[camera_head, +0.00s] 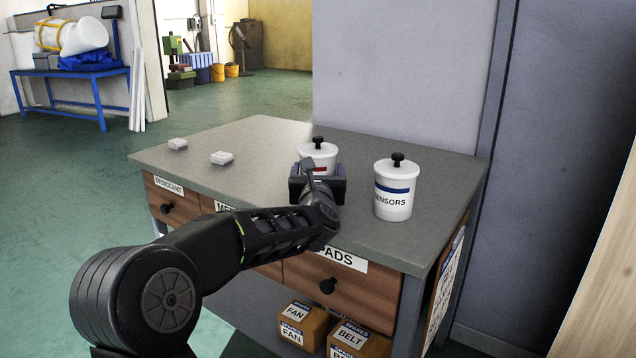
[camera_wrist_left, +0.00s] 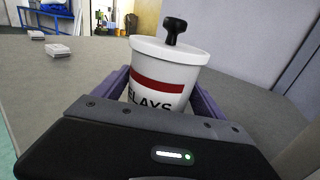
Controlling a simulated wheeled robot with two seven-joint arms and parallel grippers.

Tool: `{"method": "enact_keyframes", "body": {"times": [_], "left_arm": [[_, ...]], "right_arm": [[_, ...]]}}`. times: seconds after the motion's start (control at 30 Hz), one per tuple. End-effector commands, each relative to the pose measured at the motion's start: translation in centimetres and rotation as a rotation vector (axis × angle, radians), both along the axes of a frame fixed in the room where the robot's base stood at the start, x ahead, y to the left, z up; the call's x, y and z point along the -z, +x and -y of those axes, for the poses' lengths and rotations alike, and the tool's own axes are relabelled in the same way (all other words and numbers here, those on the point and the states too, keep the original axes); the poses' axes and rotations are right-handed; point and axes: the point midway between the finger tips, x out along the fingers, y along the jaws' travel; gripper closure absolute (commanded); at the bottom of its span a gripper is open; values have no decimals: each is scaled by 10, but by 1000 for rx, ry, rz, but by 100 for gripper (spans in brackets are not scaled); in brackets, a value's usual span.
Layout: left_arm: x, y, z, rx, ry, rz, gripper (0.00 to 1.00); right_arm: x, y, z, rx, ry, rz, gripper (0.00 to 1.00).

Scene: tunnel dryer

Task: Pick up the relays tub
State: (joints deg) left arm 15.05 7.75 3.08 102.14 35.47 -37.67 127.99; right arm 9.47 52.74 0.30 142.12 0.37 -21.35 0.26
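The relays tub (camera_head: 318,153) is white with a black knob on its lid and a red band. It stands upright near the back of the grey bench top (camera_head: 262,150). In the left wrist view the tub (camera_wrist_left: 165,75) shows lettering ending in "ELAYS", and its base is hidden. My left gripper (camera_head: 318,180) is at the tub, with a purple finger on each side of it. I cannot tell whether the fingers touch it. My right gripper is not in view.
A white sensors tub (camera_head: 393,201) with a blue band stands just right of my left gripper. Two small white items (camera_head: 221,158) lie on the left of the bench. A grey wall (camera_head: 400,70) rises behind. Boxes (camera_head: 303,322) sit under the drawers.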

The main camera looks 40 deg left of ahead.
Motion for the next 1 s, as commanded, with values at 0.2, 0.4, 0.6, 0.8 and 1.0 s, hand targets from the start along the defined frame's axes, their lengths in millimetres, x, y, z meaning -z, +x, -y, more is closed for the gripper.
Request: {"method": "enact_keyframes", "body": {"times": [0.2,0.4,0.6,0.8,1.0], "left_arm": [[0,0,0,0,0,0,38],[0,0,0,0,0,0,54],[0,0,0,0,0,0,71],[0,0,0,0,0,0,87],[-3,0,0,-1,2,3,94]], "right_arm": [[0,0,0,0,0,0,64],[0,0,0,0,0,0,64],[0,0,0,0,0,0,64],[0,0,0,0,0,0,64],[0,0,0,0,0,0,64]]}}
